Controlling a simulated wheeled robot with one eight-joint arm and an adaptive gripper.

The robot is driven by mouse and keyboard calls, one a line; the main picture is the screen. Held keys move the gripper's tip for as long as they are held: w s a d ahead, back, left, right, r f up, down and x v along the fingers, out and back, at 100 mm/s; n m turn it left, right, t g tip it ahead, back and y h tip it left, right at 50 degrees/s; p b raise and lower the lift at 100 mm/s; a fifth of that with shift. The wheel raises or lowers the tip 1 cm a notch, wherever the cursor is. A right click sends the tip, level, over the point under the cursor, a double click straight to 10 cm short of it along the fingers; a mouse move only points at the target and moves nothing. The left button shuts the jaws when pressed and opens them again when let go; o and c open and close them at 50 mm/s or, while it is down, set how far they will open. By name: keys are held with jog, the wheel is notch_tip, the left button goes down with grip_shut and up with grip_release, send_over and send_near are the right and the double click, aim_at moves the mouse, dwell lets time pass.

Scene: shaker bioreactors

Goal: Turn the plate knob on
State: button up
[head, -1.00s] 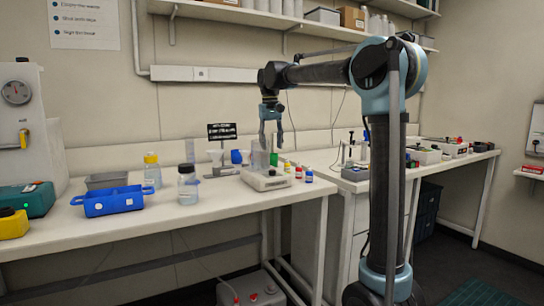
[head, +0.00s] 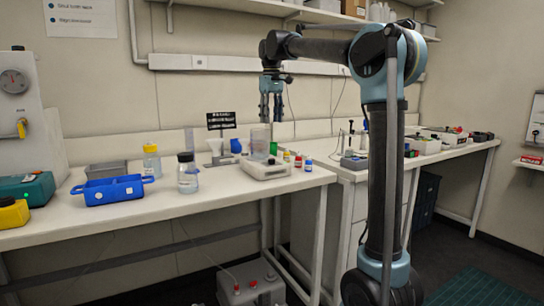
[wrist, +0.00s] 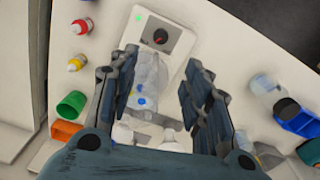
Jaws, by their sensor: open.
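The white hot plate (head: 268,172) stands near the right end of the left bench. In the wrist view its dark front panel (wrist: 177,45) carries a round knob (wrist: 160,36) with a reddish centre, and a small green light (wrist: 138,18) glows beside the panel. A clear beaker (head: 260,143) stands on the plate, and it also shows in the wrist view (wrist: 149,75). My gripper (head: 271,119) points down above the beaker, apart from it. Its fingers (wrist: 160,82) are spread and empty, with the knob beyond their tips in the wrist view.
Small red (wrist: 80,26) and yellow (wrist: 75,64) capped vials and a green cup (wrist: 71,104) stand close beside the plate. A capped bottle (head: 187,175) and a blue tray (head: 112,192) are to the left. A dark sign (head: 221,120) stands behind.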

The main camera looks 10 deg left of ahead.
aim_at(272, 161)
jog(key=shift+n, duration=0.7)
notch_tip(272, 161, down, 16)
jog(key=shift+f, duration=0.15)
grip_shut()
